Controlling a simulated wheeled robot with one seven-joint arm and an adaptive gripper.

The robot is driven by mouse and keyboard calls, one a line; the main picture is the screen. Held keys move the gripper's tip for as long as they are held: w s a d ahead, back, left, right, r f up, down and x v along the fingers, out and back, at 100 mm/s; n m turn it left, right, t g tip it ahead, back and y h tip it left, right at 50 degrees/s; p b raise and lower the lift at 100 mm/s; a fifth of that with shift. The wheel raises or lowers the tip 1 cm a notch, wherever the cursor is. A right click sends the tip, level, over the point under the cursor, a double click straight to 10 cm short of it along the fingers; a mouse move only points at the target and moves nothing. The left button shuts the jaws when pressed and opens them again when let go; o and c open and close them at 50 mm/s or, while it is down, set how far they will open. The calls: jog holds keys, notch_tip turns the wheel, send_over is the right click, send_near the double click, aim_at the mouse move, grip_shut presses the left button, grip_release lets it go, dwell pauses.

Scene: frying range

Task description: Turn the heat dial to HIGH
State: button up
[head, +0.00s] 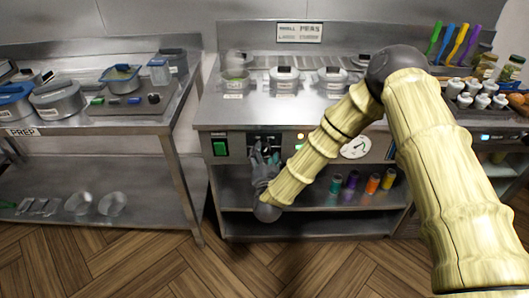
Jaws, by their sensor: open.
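My gripper (265,153) is in front of the steel counter's front panel, left of the middle, with its fingers towards the panel. It is open, with nothing visible held in it. Behind the fingers is a dark patch of the panel (263,138); the gripper covers most of it, so I cannot make out a heat dial or its HIGH mark there. A round white gauge face (355,148) with a needle and a green part is further right, partly behind my arm. I cannot tell whether the fingers touch the panel.
A green switch (220,147) is left of the gripper, and a small lit lamp (300,136) is to its right. Lidded pans (284,78) stand on the counter. Coloured bottles (352,180) stand on the shelf below. A prep table (90,122) is at left, with bare floor in front.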

jog(key=shift+w, duration=0.65)
jog(key=shift+c, duration=0.3)
jog(key=c, duration=1)
jog(key=shift+o, duration=0.2)
